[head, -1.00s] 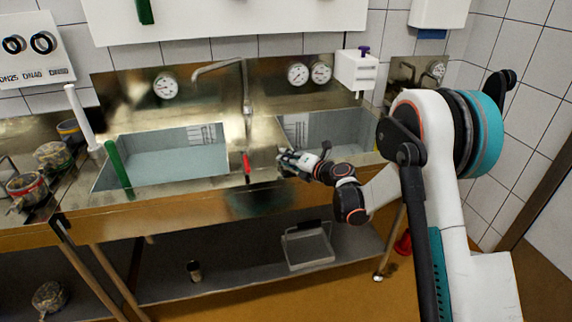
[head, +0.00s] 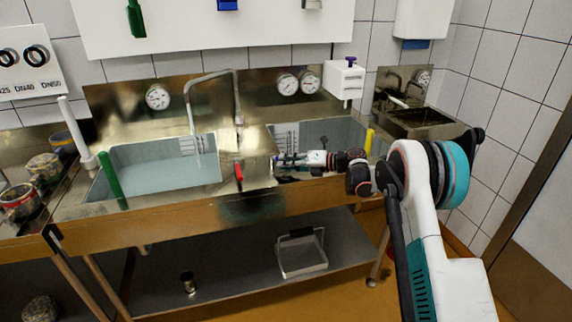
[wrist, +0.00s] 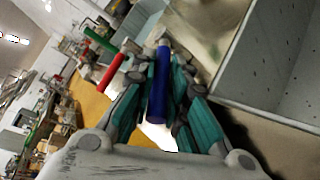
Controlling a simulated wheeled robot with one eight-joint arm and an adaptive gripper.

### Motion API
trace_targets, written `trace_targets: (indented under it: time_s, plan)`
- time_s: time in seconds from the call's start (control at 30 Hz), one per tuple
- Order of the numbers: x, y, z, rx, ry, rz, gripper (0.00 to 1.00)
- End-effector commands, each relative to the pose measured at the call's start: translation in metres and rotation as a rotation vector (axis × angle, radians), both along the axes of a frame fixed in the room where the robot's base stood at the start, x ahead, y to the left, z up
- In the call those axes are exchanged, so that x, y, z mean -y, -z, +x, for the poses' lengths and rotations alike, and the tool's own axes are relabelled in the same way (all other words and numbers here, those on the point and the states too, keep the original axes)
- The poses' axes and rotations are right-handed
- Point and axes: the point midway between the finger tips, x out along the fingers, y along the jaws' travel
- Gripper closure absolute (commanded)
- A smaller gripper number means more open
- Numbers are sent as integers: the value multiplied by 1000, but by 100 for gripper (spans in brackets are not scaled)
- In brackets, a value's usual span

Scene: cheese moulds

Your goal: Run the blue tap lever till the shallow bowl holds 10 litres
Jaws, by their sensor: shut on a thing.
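My gripper (head: 282,160) is at the front ledge of the sink, right of the red lever (head: 238,175). In the wrist view my gripper (wrist: 160,90) is shut on the blue lever (wrist: 160,85), a blue bar between its fingers. The curved tap spout (head: 210,76) reaches over the left basin (head: 105,190). A pale thin stream seems to fall from its end into that basin. The basin has a graduated scale (head: 205,143) on its back wall and a pale flat surface inside; its level is too small to read. The right basin (head: 345,130) is behind my gripper.
A green lever (head: 112,180) stands at the left basin's front and a yellow one (head: 368,142) right of the right basin. Round gauges (head: 158,97) sit on the backsplash. A tray (head: 302,255) and a small cup (head: 188,283) stand on the lower shelf.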

Motion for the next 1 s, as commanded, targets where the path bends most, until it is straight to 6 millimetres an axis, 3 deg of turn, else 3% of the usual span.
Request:
trace_targets:
  time_s: [0.3,0.33,0.37,0.77,1.0]
  plan:
    - [1,1,0,0,-1,0,100]
    - [1,1,0,0,-1,0,83]
    - [1,1,0,0,-1,0,77]
    - [3,0,-1,0,0,0,77]
    - [36,-8,-11,0,2,0,77]
